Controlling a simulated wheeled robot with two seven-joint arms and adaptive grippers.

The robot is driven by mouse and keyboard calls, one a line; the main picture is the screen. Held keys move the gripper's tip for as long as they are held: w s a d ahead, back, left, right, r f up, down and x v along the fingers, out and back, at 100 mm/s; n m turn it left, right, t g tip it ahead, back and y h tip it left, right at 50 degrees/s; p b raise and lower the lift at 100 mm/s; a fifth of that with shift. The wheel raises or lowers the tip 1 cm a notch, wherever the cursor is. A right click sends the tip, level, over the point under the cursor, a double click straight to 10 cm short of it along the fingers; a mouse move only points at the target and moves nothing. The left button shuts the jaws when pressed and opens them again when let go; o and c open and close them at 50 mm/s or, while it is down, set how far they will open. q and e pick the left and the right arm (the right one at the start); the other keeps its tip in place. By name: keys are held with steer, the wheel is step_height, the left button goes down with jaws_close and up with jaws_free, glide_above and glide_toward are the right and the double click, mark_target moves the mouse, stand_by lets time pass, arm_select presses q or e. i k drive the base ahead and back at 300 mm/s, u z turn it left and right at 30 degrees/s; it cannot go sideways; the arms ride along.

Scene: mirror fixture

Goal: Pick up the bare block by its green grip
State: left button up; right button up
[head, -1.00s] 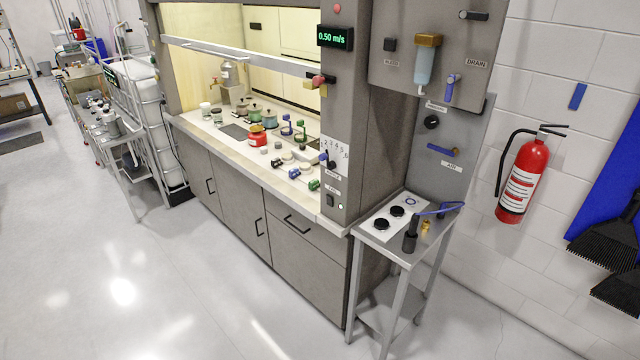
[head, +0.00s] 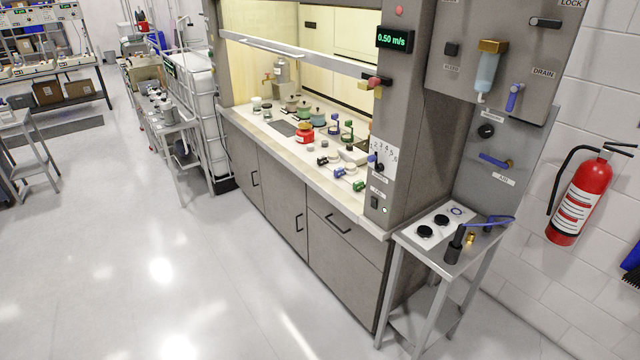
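Neither of my grippers is in view. Small pieces stand on the pale worktop (head: 262,125) of the fume hood, below its raised sash. Near the front right edge lie a small green-coloured piece (head: 359,186) and a blue one (head: 339,172). A dark piece (head: 322,160) lies further left. Small stands with blue and green parts (head: 347,128) are behind them. At this size I cannot tell which piece is the bare block or which green part is its grip.
A red container (head: 305,135) stands mid-worktop. The hood's right post (head: 400,110) borders the opening. A steel side table (head: 425,238) with black knobs stands right of the hood. A fire extinguisher (head: 580,200) hangs on the wall. The floor (head: 150,260) in front is clear.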

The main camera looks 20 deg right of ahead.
mark_target(359, 185)
steer(key=u, duration=0.05)
steer(key=i, duration=1.35)
